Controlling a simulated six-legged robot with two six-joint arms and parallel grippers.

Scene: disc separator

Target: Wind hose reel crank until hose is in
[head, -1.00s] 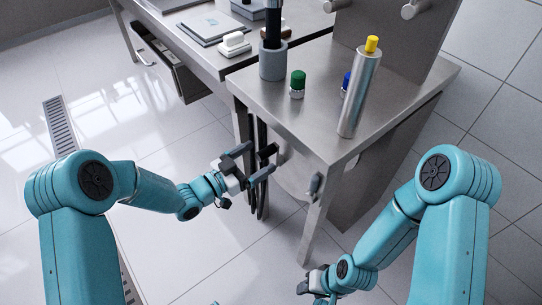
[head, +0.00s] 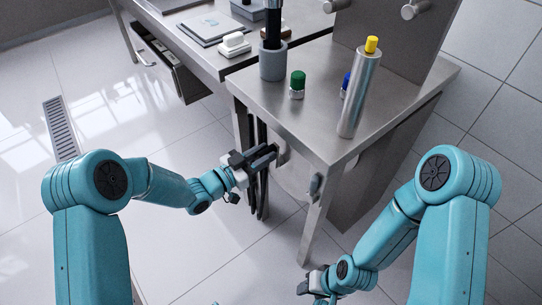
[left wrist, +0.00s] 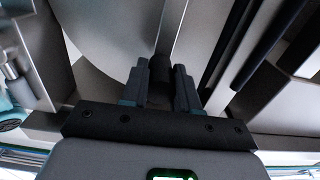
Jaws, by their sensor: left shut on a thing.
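My left gripper (head: 262,158) is at the side of the steel table, its fingers shut around a dark crank handle. In the left wrist view the handle (left wrist: 160,68) shows as a dark stub between the two fingers (left wrist: 160,88). A pale grey round plate, seemingly the reel's face (head: 292,178), sits under the tabletop and is partly hidden by the table leg; it also fills the upper part of the left wrist view (left wrist: 108,35). Black strips (head: 252,185) hang behind the gripper; I cannot tell whether they are hose. My right gripper (head: 312,284) is low near the bottom edge, its jaws unclear.
The steel table (head: 305,125) holds a grey cup (head: 273,66), a green-capped jar (head: 297,84), a blue-capped one (head: 346,82) and a tall yellow-topped cylinder (head: 359,92). An open drawer (head: 170,62) juts out at the left. A grey lever (head: 315,186) is on the front leg.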

